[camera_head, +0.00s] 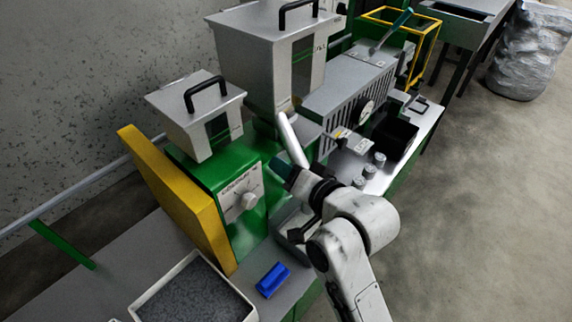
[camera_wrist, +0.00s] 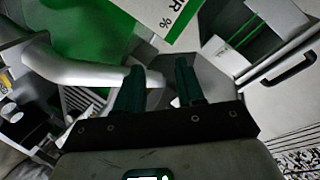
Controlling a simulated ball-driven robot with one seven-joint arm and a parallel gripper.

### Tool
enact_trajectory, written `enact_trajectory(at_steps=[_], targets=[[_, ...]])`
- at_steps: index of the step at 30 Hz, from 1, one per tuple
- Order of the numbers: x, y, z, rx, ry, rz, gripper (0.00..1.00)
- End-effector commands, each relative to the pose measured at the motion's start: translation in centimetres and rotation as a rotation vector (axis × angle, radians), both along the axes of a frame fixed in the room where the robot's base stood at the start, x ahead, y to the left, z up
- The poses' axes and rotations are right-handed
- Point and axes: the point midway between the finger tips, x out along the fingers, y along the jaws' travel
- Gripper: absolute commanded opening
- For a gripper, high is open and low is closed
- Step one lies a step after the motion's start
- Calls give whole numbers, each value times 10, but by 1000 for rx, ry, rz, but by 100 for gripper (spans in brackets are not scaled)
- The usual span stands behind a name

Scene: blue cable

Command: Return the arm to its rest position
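My white arm (camera_head: 358,228) reaches up from the bottom right in the head view. My gripper (camera_head: 285,170) is at the green machine (camera_head: 225,185), near its right side and a pale pipe (camera_head: 292,138); the arm partly hides this area. In the wrist view my gripper (camera_wrist: 160,75) shows two dark green fingers standing apart. I see nothing held between them.
Two grey lidded hoppers (camera_head: 200,118) (camera_head: 262,60) stand above the machine. A yellow panel (camera_head: 175,195) is on its left. A blue object (camera_head: 272,279) lies on the bench beside a tray of grey granules (camera_head: 250,312). Open floor (camera_head: 470,210) lies to the right.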

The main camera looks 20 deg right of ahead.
Motion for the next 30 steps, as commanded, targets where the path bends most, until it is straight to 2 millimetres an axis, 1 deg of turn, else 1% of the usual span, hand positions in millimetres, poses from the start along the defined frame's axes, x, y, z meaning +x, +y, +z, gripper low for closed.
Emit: enact_trajectory(at_steps=[6,8,11,13,14,15,17,18,20,21,23,24,27,30], targets=[[0,0,0,1,0,0,38],[-2,-3,-5,-14,11,-2,38],[-16,-19,-27,-92,70,-5,38],[-34,-37,-53,-179,146,-3,38],[-45,-46,-66,-224,185,0,38],[-61,-59,-83,-287,243,6,38],[-89,-77,-109,-376,338,23,38],[-109,-89,-125,-432,401,38,38],[-141,-105,-147,-509,502,67,38],[-164,-115,-159,-553,567,89,38],[-197,-127,-175,-609,663,128,38],[-219,-134,-184,-640,726,156,38],[-268,-145,-198,-694,855,222,38],[-303,-150,-205,-721,947,279,38]])
